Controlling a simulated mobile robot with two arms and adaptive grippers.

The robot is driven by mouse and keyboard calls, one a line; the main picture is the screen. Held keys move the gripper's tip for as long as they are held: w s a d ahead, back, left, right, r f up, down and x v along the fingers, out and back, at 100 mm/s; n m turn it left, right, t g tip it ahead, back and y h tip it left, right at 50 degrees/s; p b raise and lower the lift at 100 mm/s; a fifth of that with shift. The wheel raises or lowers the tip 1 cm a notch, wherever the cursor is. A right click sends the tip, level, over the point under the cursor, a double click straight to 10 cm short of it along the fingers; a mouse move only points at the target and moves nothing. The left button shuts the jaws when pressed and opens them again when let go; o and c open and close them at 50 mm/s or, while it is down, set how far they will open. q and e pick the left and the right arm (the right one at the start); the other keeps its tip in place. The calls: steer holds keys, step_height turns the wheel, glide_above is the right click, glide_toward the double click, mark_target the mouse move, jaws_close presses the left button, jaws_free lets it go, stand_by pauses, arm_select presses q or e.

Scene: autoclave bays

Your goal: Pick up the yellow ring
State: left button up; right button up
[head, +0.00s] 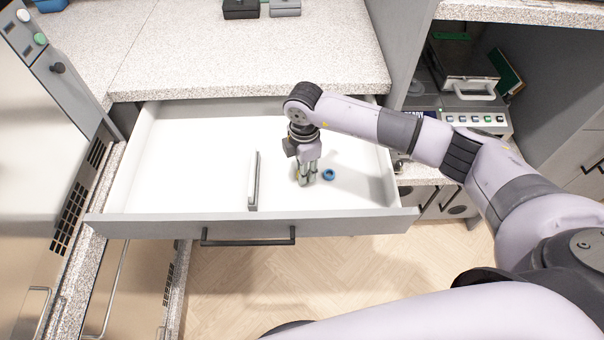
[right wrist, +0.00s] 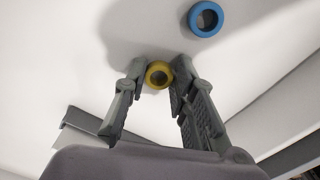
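The yellow ring (right wrist: 159,75) shows between the fingertips of my right gripper (right wrist: 160,67) in the right wrist view. The fingers stand apart on either side of it, with their tips close to its edges; I cannot tell whether they touch it. In the head view, the right gripper (head: 308,182) points down into the open drawer (head: 200,150), and its fingers hide most of the ring. My left gripper is not in view.
A blue ring (head: 329,174) lies on the drawer floor just right of the right gripper; it also shows in the right wrist view (right wrist: 205,19). A thin upright divider (head: 254,181) stands to the left. The drawer's left part is clear. The countertop (head: 250,55) overhangs behind.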

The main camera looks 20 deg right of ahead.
steer(key=shift+c, duration=0.9)
steer(key=shift+r, duration=0.1)
step_height(320, 180, up, 20)
steer(key=b, duration=0.2)
